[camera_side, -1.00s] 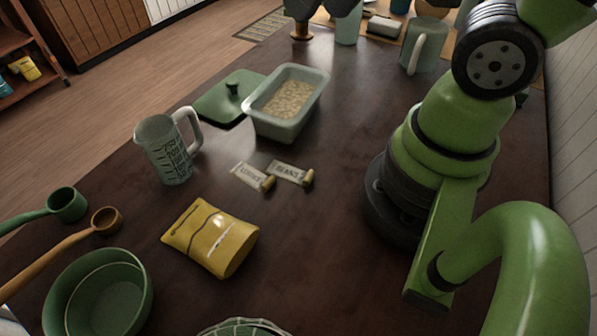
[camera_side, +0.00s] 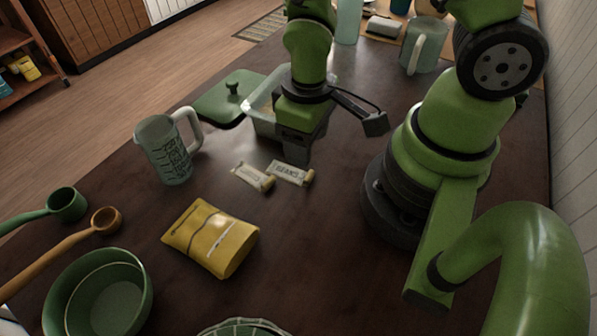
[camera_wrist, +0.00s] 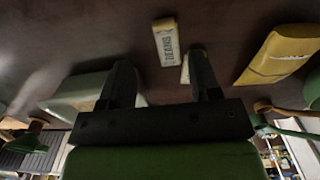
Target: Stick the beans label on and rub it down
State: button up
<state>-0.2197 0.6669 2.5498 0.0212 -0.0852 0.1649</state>
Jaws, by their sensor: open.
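The beans label (camera_side: 290,173), a pale strip with dark lettering and a tan roll-like end, lies flat on the dark table in the side view. In the wrist view the beans label (camera_wrist: 166,42) lies just beyond my fingertips. A second pale label (camera_side: 252,176) lies beside it to the left; my right finger partly hides it in the wrist view. The pale green dish (camera_side: 262,127) stands behind the labels, its contents mostly hidden by my arm. My gripper (camera_side: 293,158) is open and empty, above the table between dish and labels; its fingers (camera_wrist: 160,58) are apart.
A yellow bag (camera_side: 211,238) lies in front of the labels. A measuring jug (camera_side: 163,150) stands left, and a green lid (camera_side: 215,105) lies by the dish. Green bowls (camera_side: 98,293) and scoops are at lower left. The table right of the bag is clear.

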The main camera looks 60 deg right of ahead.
aim_at(306, 173)
jog(key=shift+s+a+f, duration=0.1)
jog(key=shift+a+f, duration=0.05)
jog(key=shift+f, duration=1.2)
jog(key=shift+s+a+f, duration=0.1)
jog(key=shift+a+f, duration=0.05)
jog(key=shift+f, duration=1.15)
jog(key=shift+w+f, duration=0.1)
jog(key=shift+f, duration=0.65)
jog(key=c, duration=1)
